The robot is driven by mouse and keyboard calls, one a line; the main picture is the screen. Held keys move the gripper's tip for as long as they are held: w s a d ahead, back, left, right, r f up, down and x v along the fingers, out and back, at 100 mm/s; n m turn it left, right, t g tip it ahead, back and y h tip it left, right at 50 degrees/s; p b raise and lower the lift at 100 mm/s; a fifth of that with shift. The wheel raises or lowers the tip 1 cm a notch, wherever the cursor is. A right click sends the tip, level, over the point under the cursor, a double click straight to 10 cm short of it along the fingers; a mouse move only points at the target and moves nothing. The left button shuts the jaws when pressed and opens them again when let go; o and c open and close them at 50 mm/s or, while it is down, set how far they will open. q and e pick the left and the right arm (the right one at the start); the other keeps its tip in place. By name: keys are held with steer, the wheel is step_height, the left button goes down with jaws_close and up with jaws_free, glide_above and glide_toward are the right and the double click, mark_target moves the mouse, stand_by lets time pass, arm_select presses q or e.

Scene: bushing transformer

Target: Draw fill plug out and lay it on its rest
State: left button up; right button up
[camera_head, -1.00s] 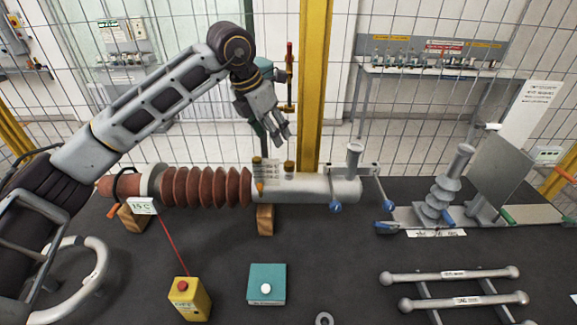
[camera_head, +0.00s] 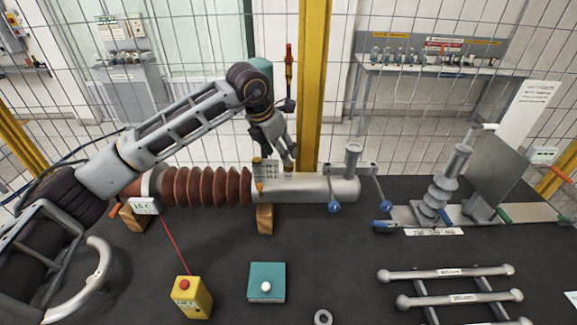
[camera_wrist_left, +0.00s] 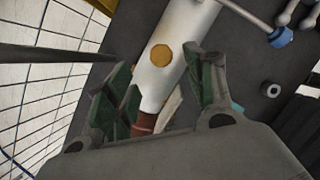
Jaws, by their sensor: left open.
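The fill plug appears as a brass hexagonal head (camera_wrist_left: 161,55) on the pale cylinder (camera_wrist_left: 180,25) of the bushing in the left wrist view. In the head view the cylinder (camera_head: 325,188) lies horizontally, and my left gripper (camera_head: 287,160) points down just above its top and largely hides that plug. My left gripper (camera_wrist_left: 166,90) is open and empty, with its green-padded fingers apart over the cylinder and the plug beyond them. Two other brass fittings sit to the left, one on top (camera_head: 257,163) and one on the side (camera_head: 260,189). I cannot identify the plug's rest.
Brown ribbed insulator (camera_head: 205,187) extends left on wooden blocks (camera_head: 265,219). A yellow box with a red button (camera_head: 191,298), a teal block with a white knob (camera_head: 266,283) and a metal ring (camera_head: 323,317) lie in front. A wire fence and yellow post (camera_head: 312,90) stand behind.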

mark_target(289, 169)
arm_select(q)
steer(key=shift+w+d+f, duration=0.1)
steer(key=shift+f, duration=0.3)
steer(key=shift+f, duration=0.1)
steer(key=shift+w+d+f+p, duration=0.2)
steer(key=shift+d+f+p, duration=0.1)
steer(key=shift+f+p, duration=0.15)
steer(key=shift+w+d+f+p, duration=0.2)
steer(key=shift+d+f+p, duration=0.15)
steer(key=shift+f, duration=0.2)
steer(key=shift+p+x, duration=0.3)
steer(key=shift+x, duration=1)
steer(key=shift+a, duration=0.1)
steer(key=c, duration=1.1)
